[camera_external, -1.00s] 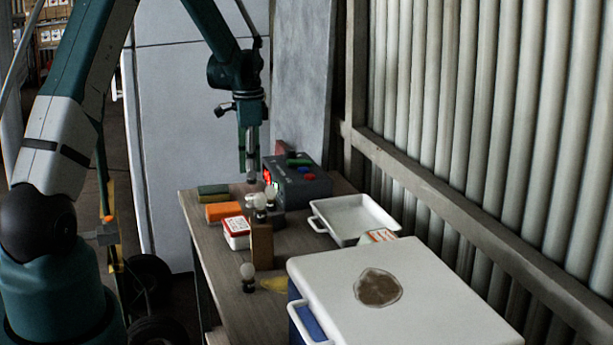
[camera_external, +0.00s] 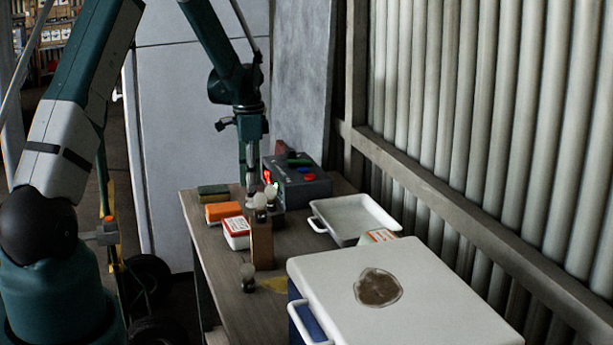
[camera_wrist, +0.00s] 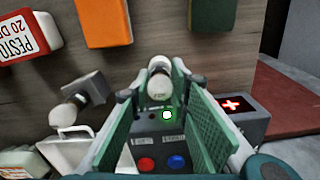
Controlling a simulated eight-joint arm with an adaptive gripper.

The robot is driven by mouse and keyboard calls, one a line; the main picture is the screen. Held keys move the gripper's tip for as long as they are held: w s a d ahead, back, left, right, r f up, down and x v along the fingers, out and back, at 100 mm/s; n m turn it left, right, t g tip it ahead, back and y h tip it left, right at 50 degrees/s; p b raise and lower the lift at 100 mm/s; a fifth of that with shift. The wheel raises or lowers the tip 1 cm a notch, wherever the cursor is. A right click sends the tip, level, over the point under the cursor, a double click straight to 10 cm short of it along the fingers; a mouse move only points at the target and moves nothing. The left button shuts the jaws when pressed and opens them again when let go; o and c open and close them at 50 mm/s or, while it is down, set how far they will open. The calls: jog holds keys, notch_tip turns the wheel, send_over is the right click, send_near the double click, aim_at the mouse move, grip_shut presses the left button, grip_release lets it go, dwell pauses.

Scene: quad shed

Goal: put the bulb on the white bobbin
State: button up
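My gripper (camera_external: 249,190) is low over the far part of the table. In the wrist view its green fingers (camera_wrist: 155,85) stand apart. A small pale round-topped piece with a grey lower part (camera_wrist: 159,75) shows between the fingertips; I cannot tell whether it is a bulb or the bobbin, or whether the fingers touch it. A white bulb globe (camera_external: 270,193) shows just right of the gripper. A globe on a grey block (camera_wrist: 75,92) shows at the left of the wrist view. Another bulb (camera_external: 260,200) appears above a brown block. One more bulb (camera_external: 248,270) stands on a dark base near the front. I cannot single out the white bobbin.
A grey button box (camera_external: 300,188) stands close right of the gripper. An orange block (camera_external: 222,212), green sponge (camera_external: 213,191) and red-white box (camera_external: 236,231) lie left. The brown block (camera_external: 262,247) stands in front. A white tray (camera_external: 350,240) and cooler (camera_external: 430,300) are right.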

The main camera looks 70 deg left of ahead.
jog(key=o, duration=0.5)
jog(key=shift+c, duration=0.2)
jog(key=shift+r, duration=0.15)
notch_tip(320, 180, up, 12)
jog(key=p, duration=0.1)
dwell(0.4)
dwell(0.5)
